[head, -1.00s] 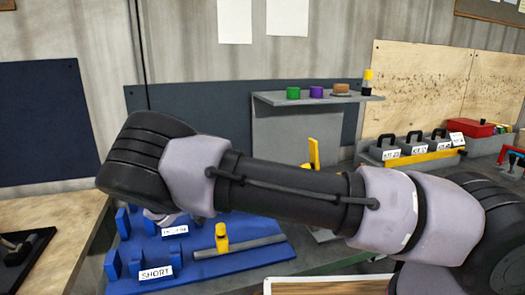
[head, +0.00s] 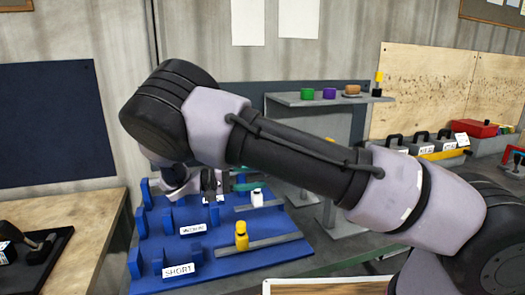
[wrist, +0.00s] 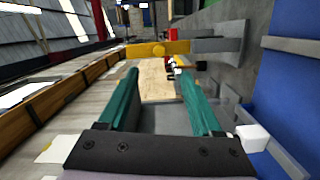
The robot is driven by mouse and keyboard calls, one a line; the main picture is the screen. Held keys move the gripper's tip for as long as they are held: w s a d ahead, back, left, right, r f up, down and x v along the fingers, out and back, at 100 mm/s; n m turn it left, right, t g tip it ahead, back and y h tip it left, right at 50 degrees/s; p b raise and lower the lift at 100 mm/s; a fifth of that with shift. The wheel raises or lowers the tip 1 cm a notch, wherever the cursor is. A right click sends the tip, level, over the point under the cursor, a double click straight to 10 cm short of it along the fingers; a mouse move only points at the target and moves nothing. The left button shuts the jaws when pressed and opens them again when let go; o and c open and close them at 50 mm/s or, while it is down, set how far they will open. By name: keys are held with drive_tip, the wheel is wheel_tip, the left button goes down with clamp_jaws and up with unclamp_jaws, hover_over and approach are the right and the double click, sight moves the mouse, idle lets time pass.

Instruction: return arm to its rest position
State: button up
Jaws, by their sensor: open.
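My arm (head: 300,150) stretches across the head view from the lower right to a raised elbow at the upper left. My gripper (head: 252,180) hangs partly hidden below it, pointing right, above the back of the blue rack. In the wrist view my gripper (wrist: 155,72) shows two teal fingers, apart and parallel, with nothing between them. The blue rack (head: 215,266) carries upright blue holders and labels, one reading SHORT. A grey bar with a yellow block (head: 242,236) and another with a white block (head: 257,198) lie on it.
A grey shelf (head: 330,101) behind my arm holds green, purple, brown and yellow-black items. Black-handled cases and a red box (head: 476,128) stand at right. A wooden bench (head: 88,228) is at left. The wrist view shows a yellow block on a grey bar (wrist: 220,45) beyond the fingers.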

drive_tip(key=s+d+r+m+g+y, duration=0.1)
drive_tip(key=d+r+g+y, duration=0.2)
drive_tip(key=d+r+y, duration=0.45)
drive_tip(key=d+r+m+g+y, duration=0.1)
drive_tip(key=d+r+g+y, duration=0.25)
drive_tip(key=d, duration=0.65)
drive_tip(key=s+d+r+m+t+y, duration=0.1)
drive_tip(key=s+d+r+t+y, duration=0.3)
drive_tip(key=s+r, duration=0.3)
drive_tip(key=s+d+r+m+t+y, duration=0.1)
drive_tip(key=s+d+r+t+y, duration=0.3)
drive_tip(key=s+d+r+t, duration=0.1)
wheel_tip(320, 180, up, 3)
drive_tip(key=shift+s+f+m+t, duration=0.25)
drive_tip(key=shift+s+t, duration=0.4)
drive_tip(key=shift+s, duration=0.55)
